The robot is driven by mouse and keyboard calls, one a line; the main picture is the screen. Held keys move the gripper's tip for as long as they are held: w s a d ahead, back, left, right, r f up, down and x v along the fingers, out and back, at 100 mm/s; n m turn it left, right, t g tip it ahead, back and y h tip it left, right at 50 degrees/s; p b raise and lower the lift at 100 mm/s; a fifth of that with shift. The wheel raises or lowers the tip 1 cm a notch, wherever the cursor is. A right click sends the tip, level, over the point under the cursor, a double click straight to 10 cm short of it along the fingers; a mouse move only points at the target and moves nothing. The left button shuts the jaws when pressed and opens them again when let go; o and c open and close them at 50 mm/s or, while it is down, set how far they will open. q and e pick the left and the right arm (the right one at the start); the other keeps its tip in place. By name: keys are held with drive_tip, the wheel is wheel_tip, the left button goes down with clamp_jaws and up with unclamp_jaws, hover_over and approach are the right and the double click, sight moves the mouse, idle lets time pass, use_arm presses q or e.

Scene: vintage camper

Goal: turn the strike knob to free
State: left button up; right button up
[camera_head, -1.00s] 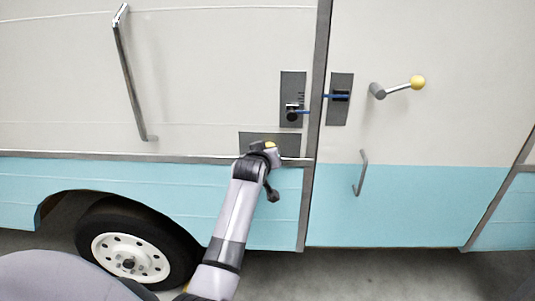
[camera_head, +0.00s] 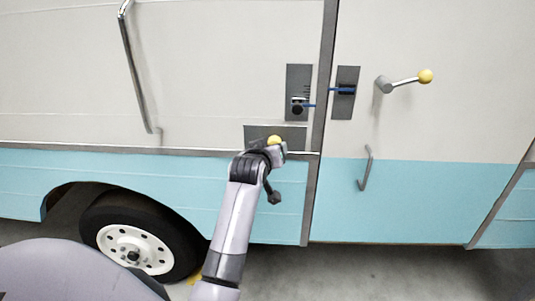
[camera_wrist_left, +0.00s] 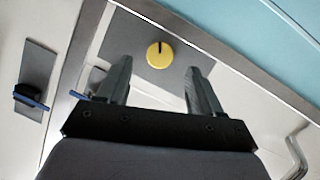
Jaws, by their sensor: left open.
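A round yellow knob (camera_wrist_left: 160,55) with a dark notch at its rim sits on a grey plate (camera_wrist_left: 140,82). In the head view the same yellow knob (camera_head: 274,140) shows just above my gripper, on the lower plate (camera_head: 256,133). I see no legible label on it. My left gripper (camera_wrist_left: 158,72) is open, with a finger on each side below the knob in the wrist view and empty space between them. No contact with the knob is visible. In the head view my left gripper (camera_head: 279,152) partly covers the plate. My right gripper is out of view.
A black knob with a blue pointer (camera_head: 297,107) is on a marked plate above. A black latch with a blue bar (camera_head: 346,89) is across the door seam. A yellow-tipped lever (camera_head: 405,80) and handles (camera_head: 366,168) (camera_head: 138,70) stick out from the camper wall.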

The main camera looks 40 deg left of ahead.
use_arm(q)
drive_tip(key=shift+v, duration=1.2)
